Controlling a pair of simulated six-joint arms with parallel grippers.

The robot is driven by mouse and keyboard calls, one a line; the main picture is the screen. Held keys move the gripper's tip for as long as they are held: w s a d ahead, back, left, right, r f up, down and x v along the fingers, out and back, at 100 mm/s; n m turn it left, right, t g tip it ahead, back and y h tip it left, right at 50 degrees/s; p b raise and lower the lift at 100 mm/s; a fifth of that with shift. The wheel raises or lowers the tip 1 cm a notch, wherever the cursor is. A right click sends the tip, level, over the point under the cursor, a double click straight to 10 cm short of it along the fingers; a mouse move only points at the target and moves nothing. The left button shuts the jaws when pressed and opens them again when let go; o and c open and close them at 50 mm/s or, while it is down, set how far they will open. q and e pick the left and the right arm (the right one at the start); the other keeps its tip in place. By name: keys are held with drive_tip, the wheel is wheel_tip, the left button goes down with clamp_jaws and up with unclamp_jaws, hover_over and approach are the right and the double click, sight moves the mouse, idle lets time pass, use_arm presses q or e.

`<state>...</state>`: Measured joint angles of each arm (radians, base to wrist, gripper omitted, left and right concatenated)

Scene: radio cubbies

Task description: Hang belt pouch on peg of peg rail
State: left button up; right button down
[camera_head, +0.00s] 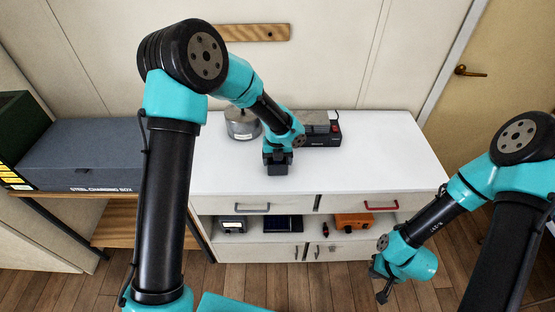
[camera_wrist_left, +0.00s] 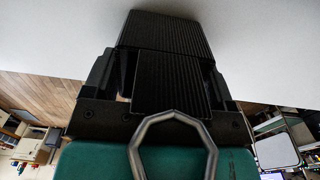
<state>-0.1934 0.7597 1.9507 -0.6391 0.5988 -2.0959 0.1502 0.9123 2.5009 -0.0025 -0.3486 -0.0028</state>
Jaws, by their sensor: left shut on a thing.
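My left gripper (camera_head: 277,158) is over the white cabinet top, near its middle, pointing down. In the left wrist view its jaws (camera_wrist_left: 160,78) are shut on a black, ribbed, box-like thing, apparently the belt pouch (camera_wrist_left: 165,35). A grey ring (camera_wrist_left: 172,115) stands out from it on the camera side. In the head view the pouch (camera_head: 278,170) shows as a small dark block. I cannot tell whether it touches the cabinet top. The wooden peg rail (camera_head: 235,32) is on the wall behind; part is hidden by my left arm.
A silver canister (camera_head: 242,127) and a black radio-like device (camera_head: 325,131) stand at the back of the white cabinet (camera_head: 390,155). Its cubbies hold an orange case (camera_head: 353,221) and other small items. A grey steel box (camera_head: 85,153) stands left. The cabinet top's right side is clear.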

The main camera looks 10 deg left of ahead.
use_arm(q)
drive_tip(key=shift+f, duration=0.15)
drive_tip(key=o, duration=0.9)
drive_tip(key=shift+c, duration=0.2)
wheel_tip(320, 180, up, 17)
drive_tip(key=shift+d, duration=0.25)
idle(0.4)
